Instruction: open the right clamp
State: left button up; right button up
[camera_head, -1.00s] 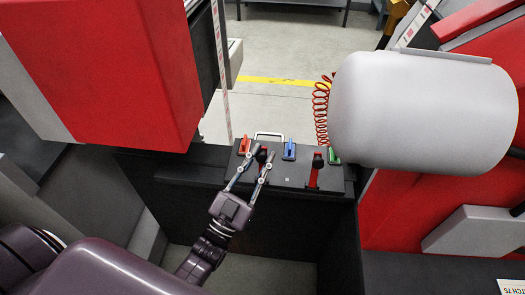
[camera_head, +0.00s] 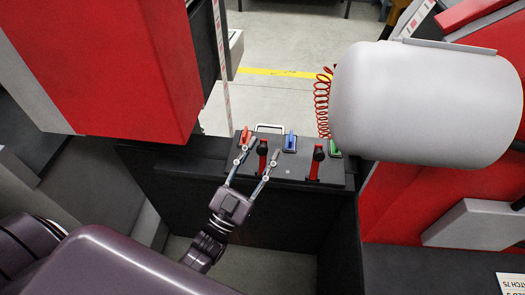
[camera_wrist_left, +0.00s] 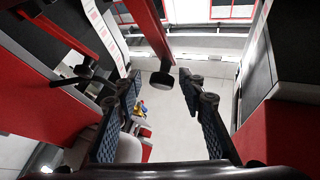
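The right clamp (camera_head: 316,163) is a red lever with a black knob, standing at the right of the black panel. The left clamp (camera_head: 262,156), a similar red lever with a black knob, stands to its left. My left gripper (camera_head: 262,150) is open, its two fingers spread on either side of the left clamp; contact cannot be told. In the left wrist view a red lever with a black knob (camera_wrist_left: 162,78) shows between the open, empty fingers (camera_wrist_left: 160,85). Another red bar (camera_wrist_left: 68,32) shows to its left. My right gripper is not in view.
The panel carries an orange-red switch (camera_head: 245,136), a blue switch (camera_head: 290,141) and a green switch (camera_head: 334,150). A large pale grey cylinder (camera_head: 425,105) overhangs the right side. A red housing (camera_head: 110,65) stands at left. A coiled red hose (camera_head: 321,100) hangs behind the panel.

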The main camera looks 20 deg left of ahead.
pick_arm(q)
jog(key=v, duration=1.1)
jog(key=shift+s, duration=0.25)
jog(key=shift+f, duration=0.15)
jog(key=s+f+n+g+y, duration=0.25)
jog(key=f+g, duration=0.85)
jog(key=f, duration=2.1)
jog(key=s+f+g+y, duration=0.1)
jog(key=s+f+g, duration=0.5)
jog(key=s+f, duration=0.75)
jog(key=s+a+f+g, duration=0.1)
jog(key=s+f+g, duration=0.1)
jog(key=s, duration=0.5)
jog(key=s+a+f+g+y, duration=0.1)
jog(key=s+a+f+g, duration=0.1)
jog(key=s+f, duration=0.3)
jog(key=shift+s+g, duration=0.6)
jog(key=shift+s, duration=0.55)
